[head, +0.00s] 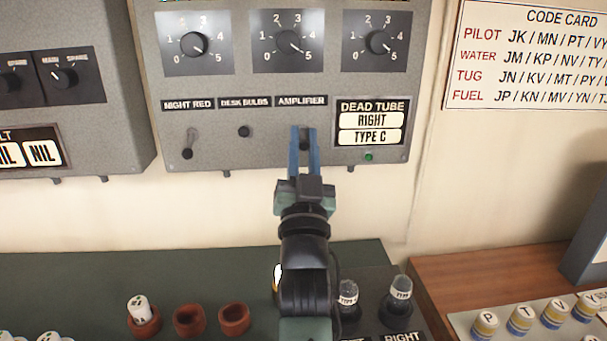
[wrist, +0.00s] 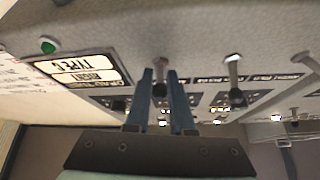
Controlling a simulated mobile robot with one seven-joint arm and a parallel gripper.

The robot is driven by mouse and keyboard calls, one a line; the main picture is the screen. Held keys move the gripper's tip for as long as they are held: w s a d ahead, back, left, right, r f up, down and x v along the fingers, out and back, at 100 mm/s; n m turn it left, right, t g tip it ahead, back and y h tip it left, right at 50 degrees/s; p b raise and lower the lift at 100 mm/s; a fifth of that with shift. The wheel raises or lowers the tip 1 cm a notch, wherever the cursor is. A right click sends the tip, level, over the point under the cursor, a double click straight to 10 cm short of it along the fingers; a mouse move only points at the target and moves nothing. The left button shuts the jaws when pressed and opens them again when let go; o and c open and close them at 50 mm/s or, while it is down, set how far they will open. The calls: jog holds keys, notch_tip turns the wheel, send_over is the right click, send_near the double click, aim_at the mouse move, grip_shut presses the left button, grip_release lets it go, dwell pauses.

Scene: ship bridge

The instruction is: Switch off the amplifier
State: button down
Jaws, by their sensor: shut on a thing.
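The amplifier switch sits below the AMPLIFIER label (head: 302,101) on the grey wall panel (head: 215,115). In the head view my gripper (head: 304,132) reaches up to it, and its blue fingers cover most of the switch. In the wrist view the amplifier switch (wrist: 161,72) is a small lever with a metal base and dark end, between the two fingertips of my gripper (wrist: 162,78). The gripper is shut on it. Whether the lever is up or down cannot be told.
The night red switch (head: 189,143) and desk bulbs switch (head: 244,131) are to the left. A dead tube display (head: 370,122) with a green light is close on the right. Below, a dark counter (head: 80,280) holds brown cups (head: 189,320) and tubes (head: 399,290).

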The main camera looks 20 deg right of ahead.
jog(key=f+t+b, duration=0.1)
jog(key=b, duration=0.2)
jog(key=shift+h, duration=0.3)
jog(key=shift+w+b, duration=0.1)
jog(key=shift+b, duration=0.55)
jog(key=shift+r+t+b, duration=0.15)
jog(key=shift+t+b, duration=0.25)
jog(key=shift+b, duration=0.3)
jog(key=c, duration=0.9)
grip_release()
jog(key=shift+c, duration=0.2)
jog(key=b+v, duration=0.1)
jog(key=v, duration=1.2)
jog(key=shift+b, duration=0.4)
